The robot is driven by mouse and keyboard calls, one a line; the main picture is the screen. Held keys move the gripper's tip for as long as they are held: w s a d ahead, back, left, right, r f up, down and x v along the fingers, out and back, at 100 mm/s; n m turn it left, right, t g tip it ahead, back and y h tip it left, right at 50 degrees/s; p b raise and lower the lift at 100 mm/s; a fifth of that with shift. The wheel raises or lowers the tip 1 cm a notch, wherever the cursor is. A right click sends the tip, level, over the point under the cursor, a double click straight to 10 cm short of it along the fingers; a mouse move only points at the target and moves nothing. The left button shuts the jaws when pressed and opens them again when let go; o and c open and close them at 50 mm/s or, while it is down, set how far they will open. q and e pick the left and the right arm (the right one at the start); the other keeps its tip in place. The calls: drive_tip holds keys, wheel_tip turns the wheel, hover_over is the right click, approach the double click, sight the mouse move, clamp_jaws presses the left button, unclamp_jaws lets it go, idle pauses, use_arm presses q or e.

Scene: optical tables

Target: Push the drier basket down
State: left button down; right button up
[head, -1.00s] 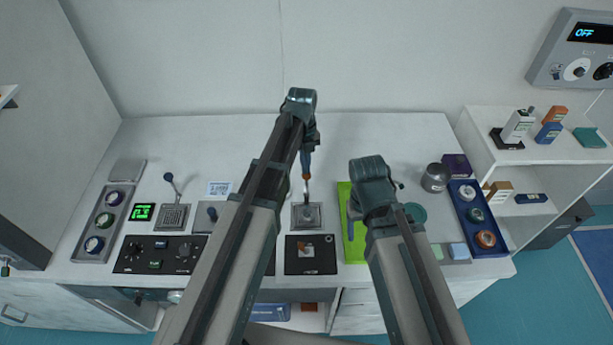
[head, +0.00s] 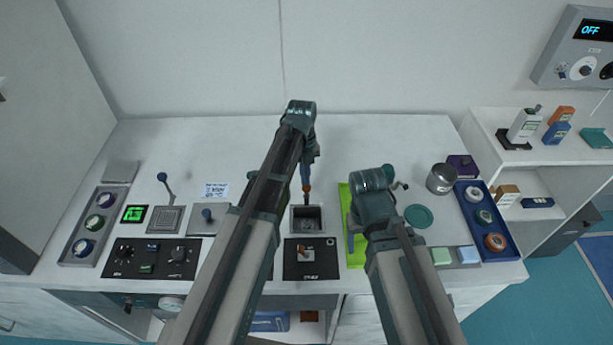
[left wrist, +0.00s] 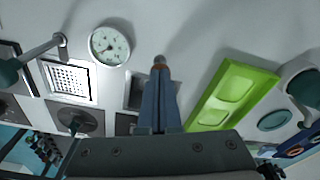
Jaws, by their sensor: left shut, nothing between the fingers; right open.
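The drier (head: 293,222) is a square metal frame in the worktop, at the middle of the head view, with a dark well inside. The basket shows only as a small greyish shape (head: 307,224) low in the well; its details are too small to tell. My left gripper (head: 306,195) is shut and empty, pointing down at the well's back edge. In the left wrist view, the shut fingers (left wrist: 158,65) partly cover the dark square opening (left wrist: 134,92). I cannot tell if they touch anything. My right gripper (head: 351,235) is open over the green tray's left side, mostly hidden by its wrist.
A black panel with a switch (head: 311,262) lies in front of the drier. The green tray (head: 356,256) is to its right. A lever device (head: 164,219) and black control panel (head: 150,258) stand left. A round gauge (left wrist: 109,46) shows in the left wrist view.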

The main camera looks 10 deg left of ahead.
use_arm(q)
drive_tip(key=shift+w+a+r+p, duration=0.25)
drive_tip(key=shift+w+a+r, duration=0.1)
drive_tip(key=shift+w, duration=0.25)
drive_tip(key=shift+w+a+r+p, duration=0.2)
drive_tip(key=shift+w+a, duration=0.15)
drive_tip(key=shift+w, duration=0.25)
use_arm(e)
drive_tip(key=shift+r, duration=0.55)
use_arm(q)
drive_tip(key=shift+s, duration=0.1)
wheel_tip(320, 180, up, 14)
drive_tip(key=w+p, duration=0.1)
drive_tip(key=p, duration=1.2)
drive_tip(key=shift+a+f+p, duration=0.15)
drive_tip(key=shift+a+p, duration=0.2)
use_arm(e)
wheel_tip(320, 180, up, 14)
drive_tip(key=shift+f, duration=0.15)
